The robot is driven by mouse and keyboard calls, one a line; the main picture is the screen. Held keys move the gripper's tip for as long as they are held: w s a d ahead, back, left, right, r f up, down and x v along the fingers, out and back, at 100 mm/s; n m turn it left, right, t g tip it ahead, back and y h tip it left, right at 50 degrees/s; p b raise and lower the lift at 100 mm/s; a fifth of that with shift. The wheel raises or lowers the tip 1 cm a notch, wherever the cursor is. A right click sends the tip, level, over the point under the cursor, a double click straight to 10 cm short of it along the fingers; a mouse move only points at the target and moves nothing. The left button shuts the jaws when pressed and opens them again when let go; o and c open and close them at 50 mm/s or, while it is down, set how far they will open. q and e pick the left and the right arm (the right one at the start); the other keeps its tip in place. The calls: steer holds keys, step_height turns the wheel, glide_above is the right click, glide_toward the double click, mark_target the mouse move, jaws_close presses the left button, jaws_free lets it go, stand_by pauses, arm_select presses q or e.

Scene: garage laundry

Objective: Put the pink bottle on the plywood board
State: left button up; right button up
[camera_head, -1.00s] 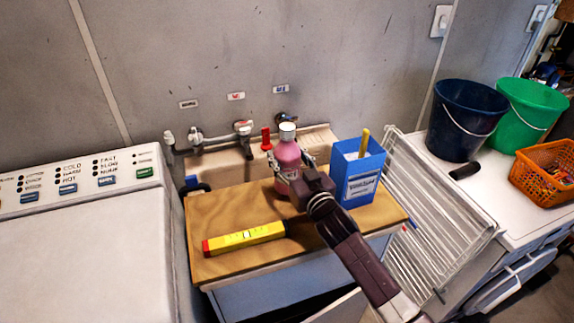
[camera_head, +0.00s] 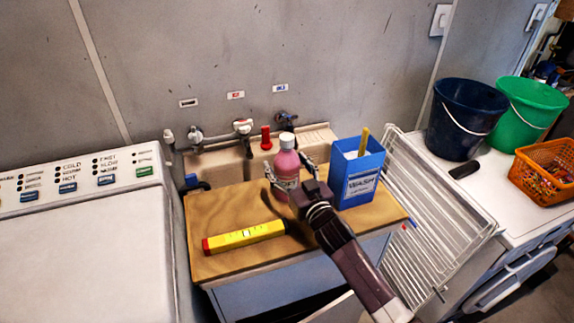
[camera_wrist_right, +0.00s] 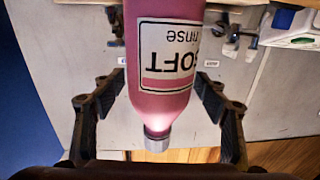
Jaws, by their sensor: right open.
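The pink bottle (camera_head: 286,168) with a grey cap is upright on the back part of the plywood board (camera_head: 222,217), as far as I can see; my gripper hides part of its base. In the right wrist view the bottle (camera_wrist_right: 167,84) appears upside down, its label reading "SOFT rinse". My right gripper (camera_head: 290,172) is open around the bottle. In the wrist view its fingers (camera_wrist_right: 160,100) stand on both sides, with visible gaps to the bottle. My left gripper is not in view.
A yellow level (camera_head: 245,237) lies at the board's front. A blue wash box (camera_head: 357,178) stands close right of my gripper. A sink with taps (camera_head: 243,127) is behind. A wire rack (camera_head: 430,215), dark bucket (camera_head: 465,118), green bucket (camera_head: 530,112) and orange basket (camera_head: 545,172) are right.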

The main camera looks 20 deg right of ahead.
steer(key=shift+r, duration=0.15)
steer(key=shift+s, duration=0.2)
steer(key=s+d+b, duration=0.1)
steer(key=s+b, duration=0.1)
steer(key=s, duration=0.9)
steer(key=shift+s+d, duration=0.2)
steer(key=shift+s, duration=0.05)
